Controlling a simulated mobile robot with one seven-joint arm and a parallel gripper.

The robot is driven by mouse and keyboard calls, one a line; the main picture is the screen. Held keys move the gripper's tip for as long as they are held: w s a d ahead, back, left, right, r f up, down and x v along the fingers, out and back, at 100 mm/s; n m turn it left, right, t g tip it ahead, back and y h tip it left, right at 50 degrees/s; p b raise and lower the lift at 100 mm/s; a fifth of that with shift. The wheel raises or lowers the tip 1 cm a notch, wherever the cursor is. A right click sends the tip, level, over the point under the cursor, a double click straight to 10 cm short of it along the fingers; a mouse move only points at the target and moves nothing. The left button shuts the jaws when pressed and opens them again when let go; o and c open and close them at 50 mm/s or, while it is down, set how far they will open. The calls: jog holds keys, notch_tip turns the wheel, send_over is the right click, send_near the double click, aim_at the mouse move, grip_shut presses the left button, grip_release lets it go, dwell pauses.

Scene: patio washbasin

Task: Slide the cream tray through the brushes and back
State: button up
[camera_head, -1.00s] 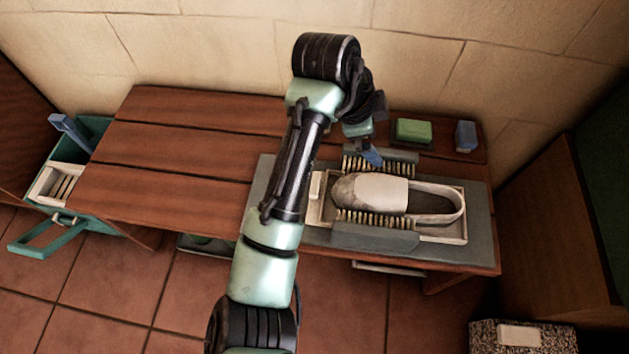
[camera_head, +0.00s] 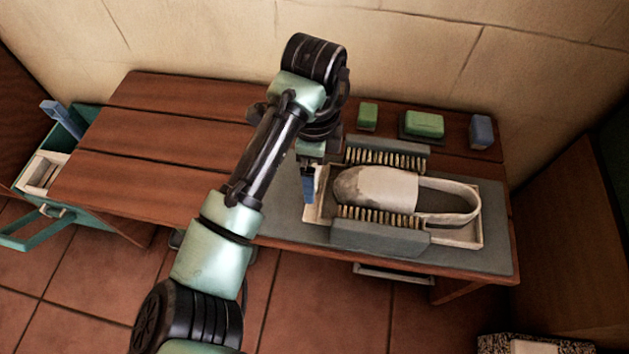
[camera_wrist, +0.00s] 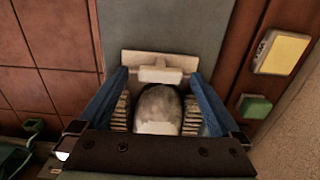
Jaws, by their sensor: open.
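The cream tray (camera_head: 480,236) lies on a grey mat (camera_head: 285,205) on the bench. A grey and cream shoe (camera_head: 385,187) sits in it, its toe to the left. Two brush blocks flank the shoe: the far brush (camera_head: 390,152) and the near brush (camera_head: 380,238). My gripper (camera_head: 309,187) is low at the tray's left end. In the wrist view my gripper (camera_wrist: 157,75) is open, its blue fingers on either side of the tray's raised cream grip (camera_wrist: 160,74). I cannot tell whether they touch it.
Behind the brushes stand a small green block (camera_head: 367,115), a larger green block (camera_head: 424,124) and a blue block (camera_head: 481,132). A yellow-topped block (camera_wrist: 283,52) shows in the wrist view. A teal drawer (camera_head: 50,228) is open at left. The bench's left planks are clear.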

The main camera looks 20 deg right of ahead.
jog(key=shift+f+b, duration=0.45)
jog(key=shift+f, duration=0.85)
grip_shut()
